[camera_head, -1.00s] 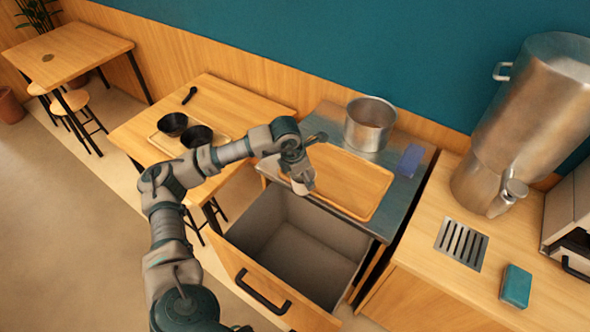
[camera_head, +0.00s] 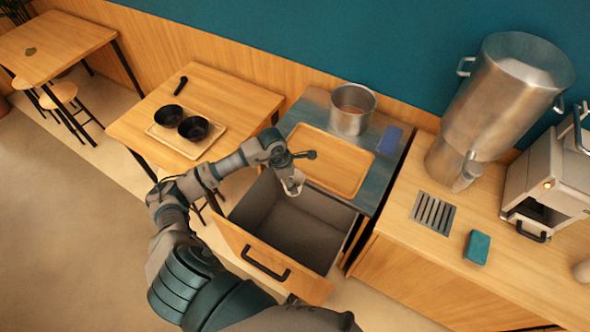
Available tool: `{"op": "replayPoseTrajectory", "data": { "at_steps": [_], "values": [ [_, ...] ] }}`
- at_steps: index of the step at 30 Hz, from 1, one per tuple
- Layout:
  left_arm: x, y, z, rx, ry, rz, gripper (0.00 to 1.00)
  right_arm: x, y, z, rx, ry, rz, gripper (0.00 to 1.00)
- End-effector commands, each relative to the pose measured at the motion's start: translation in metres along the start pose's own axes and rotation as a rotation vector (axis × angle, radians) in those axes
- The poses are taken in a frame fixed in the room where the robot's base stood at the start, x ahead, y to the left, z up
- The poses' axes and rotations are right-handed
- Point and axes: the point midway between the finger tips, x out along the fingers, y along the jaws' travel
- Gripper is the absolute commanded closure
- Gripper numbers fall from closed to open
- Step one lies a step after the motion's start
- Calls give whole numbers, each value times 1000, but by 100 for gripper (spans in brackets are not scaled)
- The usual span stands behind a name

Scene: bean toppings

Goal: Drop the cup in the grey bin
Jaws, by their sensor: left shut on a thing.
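The grey bin (camera_head: 312,252) is set in a pulled-out wooden drawer below the metal-topped counter, and its open top faces up. My left gripper (camera_head: 291,177) reaches over the bin's back left edge and points down. It is shut on a small pale cup (camera_head: 294,188), mostly hidden by the fingers. The cup appears over the bin's opening near the back rim; its exact height above the bin is hard to tell. The part of the bin floor that shows is empty. My right gripper is not in view.
A wooden tray (camera_head: 350,176) and a metal pot (camera_head: 351,112) stand on the counter behind the bin. Two black bowls (camera_head: 194,128) sit on a tray on the left table. A steel dispenser (camera_head: 490,105) and a coffee machine (camera_head: 560,165) stand right.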

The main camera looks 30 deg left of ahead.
Motion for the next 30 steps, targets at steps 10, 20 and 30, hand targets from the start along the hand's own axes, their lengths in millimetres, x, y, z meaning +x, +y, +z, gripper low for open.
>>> {"op": "replayPoseTrajectory", "data": {
  "at_steps": [10, 20, 30],
  "values": [
    [18, -3, -7, 11, -1, -7, 40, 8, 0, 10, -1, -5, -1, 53],
    [56, -2, -17, 9, -1, -6, 40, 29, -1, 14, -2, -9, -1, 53],
    [59, -2, -18, 10, -1, -5, 40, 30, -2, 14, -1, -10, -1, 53]
  ]
}}
